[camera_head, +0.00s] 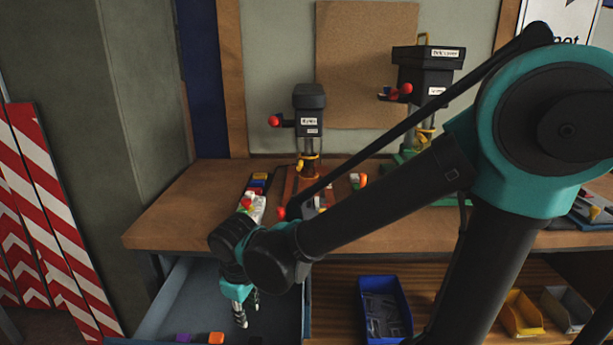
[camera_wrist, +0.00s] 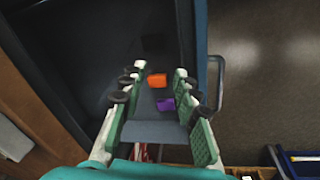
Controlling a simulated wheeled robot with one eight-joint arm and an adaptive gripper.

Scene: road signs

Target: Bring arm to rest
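My gripper (camera_head: 247,310) points down into an open grey-blue drawer (camera_head: 177,297) below the workbench, at the lower left of the head view. In the wrist view my gripper (camera_wrist: 156,76) has its green-and-white fingers spread apart, with nothing held between them. An orange block (camera_head: 216,338) and a purple block (camera_head: 184,338) lie in the drawer near its front. The orange block (camera_wrist: 157,80) and the purple block (camera_wrist: 165,104) also show between the fingers in the wrist view, apparently beyond them. My arm reaches across the bench front from the right.
The wooden workbench (camera_head: 165,218) carries two dark presses (camera_head: 310,97) (camera_head: 426,75) and a strip of coloured blocks (camera_head: 258,190). Below stand a blue bin (camera_head: 366,300) and a yellow bin (camera_head: 520,313). Red-white striped boards (camera_head: 50,210) lean at the left. The drawer handle (camera_wrist: 218,85) is close to the gripper.

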